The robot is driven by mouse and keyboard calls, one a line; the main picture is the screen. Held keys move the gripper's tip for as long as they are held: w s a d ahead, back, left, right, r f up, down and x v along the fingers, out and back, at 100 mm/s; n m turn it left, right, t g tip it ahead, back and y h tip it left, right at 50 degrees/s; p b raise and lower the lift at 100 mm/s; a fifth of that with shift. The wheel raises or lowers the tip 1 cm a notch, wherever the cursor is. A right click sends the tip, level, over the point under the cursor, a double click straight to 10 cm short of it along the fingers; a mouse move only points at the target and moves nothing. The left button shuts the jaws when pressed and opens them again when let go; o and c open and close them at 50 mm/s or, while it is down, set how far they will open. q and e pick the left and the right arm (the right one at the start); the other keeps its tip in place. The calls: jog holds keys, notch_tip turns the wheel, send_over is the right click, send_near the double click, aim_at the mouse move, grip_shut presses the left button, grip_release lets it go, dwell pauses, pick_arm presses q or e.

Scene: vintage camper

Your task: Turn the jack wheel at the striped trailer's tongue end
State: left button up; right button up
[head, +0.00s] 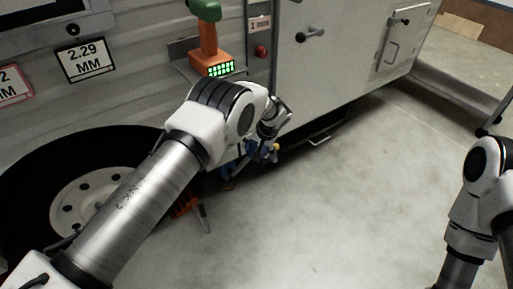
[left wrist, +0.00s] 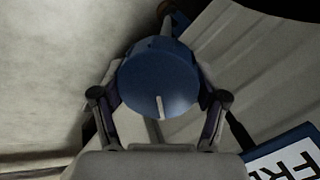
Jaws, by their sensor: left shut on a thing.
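A round blue wheel (left wrist: 158,76) with a white line mark on its face fills the middle of the left wrist view. My left gripper (left wrist: 160,88) is shut on this wheel, with one finger on each side of its rim. In the head view my left arm reaches down beside the lower edge of the camper (head: 345,62). There my left gripper (head: 262,151) is small and partly hidden, with bits of blue near it. My right arm shows at the right edge, but its gripper is out of the picture.
A green and orange cordless tool (head: 208,45) stands on a small shelf on the camper's side. A large tyre with a pale rim (head: 88,198) is at the left. An orange object (head: 187,205) lies low beside my arm. The concrete floor (head: 350,210) is clear in front.

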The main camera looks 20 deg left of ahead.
pick_arm(q)
jog(key=o, duration=1.2)
jog(key=shift+c, duration=0.2)
jog(key=v, duration=1.2)
jog(key=shift+a, duration=0.1)
